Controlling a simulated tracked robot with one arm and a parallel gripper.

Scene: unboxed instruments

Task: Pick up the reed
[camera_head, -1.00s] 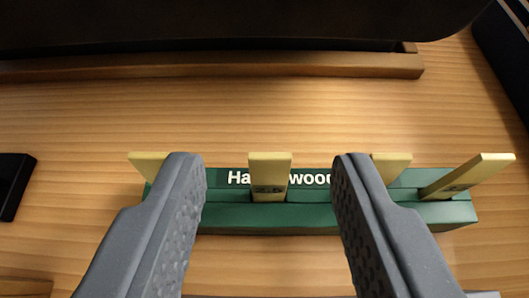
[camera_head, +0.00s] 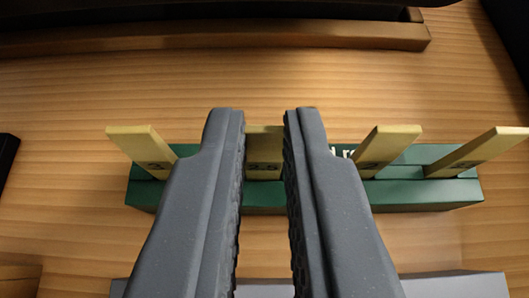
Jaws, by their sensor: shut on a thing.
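Several pale yellow reeds stand in a green holder (camera_head: 430,192) with white lettering, partly covered by my fingers. One reed (camera_head: 264,150) stands in the gap between the two fingers of my gripper (camera_head: 265,125), and the fingers are shut on it. Its top edge and a dark printed mark show between the pads. Another reed (camera_head: 142,148) leans to the left of my gripper. Two more reeds stand to the right, a nearer one (camera_head: 388,148) and a farther, more tilted one (camera_head: 478,152). The holder rests on the wooden table.
A dark object with a brown wooden edge (camera_head: 220,41) lies across the back. A black object (camera_head: 7,155) is at the left edge, and another dark one (camera_head: 512,25) at the top right. A grey block (camera_head: 455,285) is in front. Bare wooden table (camera_head: 300,85) lies behind the holder.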

